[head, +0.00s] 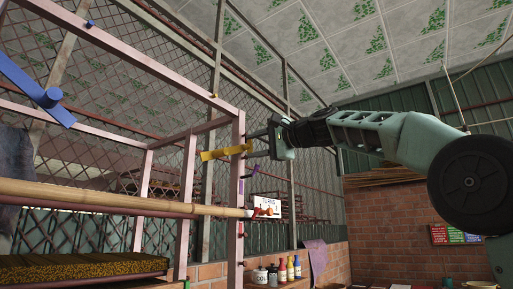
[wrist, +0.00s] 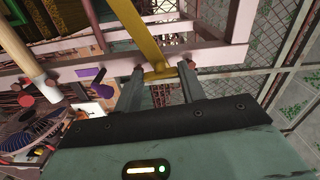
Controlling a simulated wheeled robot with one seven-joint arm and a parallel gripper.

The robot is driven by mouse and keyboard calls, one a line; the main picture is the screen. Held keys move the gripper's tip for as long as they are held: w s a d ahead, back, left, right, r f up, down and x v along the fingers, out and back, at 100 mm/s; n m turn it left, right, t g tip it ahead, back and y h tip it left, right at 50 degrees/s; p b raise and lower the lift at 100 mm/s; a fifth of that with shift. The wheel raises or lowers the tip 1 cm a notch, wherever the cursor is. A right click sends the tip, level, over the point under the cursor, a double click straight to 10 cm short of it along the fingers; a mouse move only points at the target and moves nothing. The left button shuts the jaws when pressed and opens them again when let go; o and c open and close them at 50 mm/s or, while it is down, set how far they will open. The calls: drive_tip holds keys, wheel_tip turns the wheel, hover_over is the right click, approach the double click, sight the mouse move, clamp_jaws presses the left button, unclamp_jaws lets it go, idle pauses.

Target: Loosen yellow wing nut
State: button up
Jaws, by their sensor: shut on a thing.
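The yellow wing nut (head: 226,152) sits at the top of the pink frame's near upright post. In the wrist view the yellow wing nut (wrist: 139,34) shows as a long bar, with its lower end between my fingertips. My gripper (wrist: 162,70) is shut on that end, one finger on each side. In the head view my gripper (head: 256,141) reaches in from the right at the post, and its fingers partly hide the nut's right end. The nut's threaded part is not visible.
The pink frame (head: 238,215) stands close to my gripper. A bamboo pole (head: 110,199) runs across below the nut. A large blue wing nut (head: 45,97) is at upper left. A purple part (head: 241,187) is below the nut. Several bottles (head: 282,271) stand at the back.

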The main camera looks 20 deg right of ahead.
drive_tip(key=shift+f, duration=0.1)
idle(0.5)
drive_tip(key=o, duration=1)
drive_tip(key=shift+b+v, duration=3.55)
drive_tip(key=shift+v, duration=5.15)
drive_tip(key=shift+w, duration=0.1)
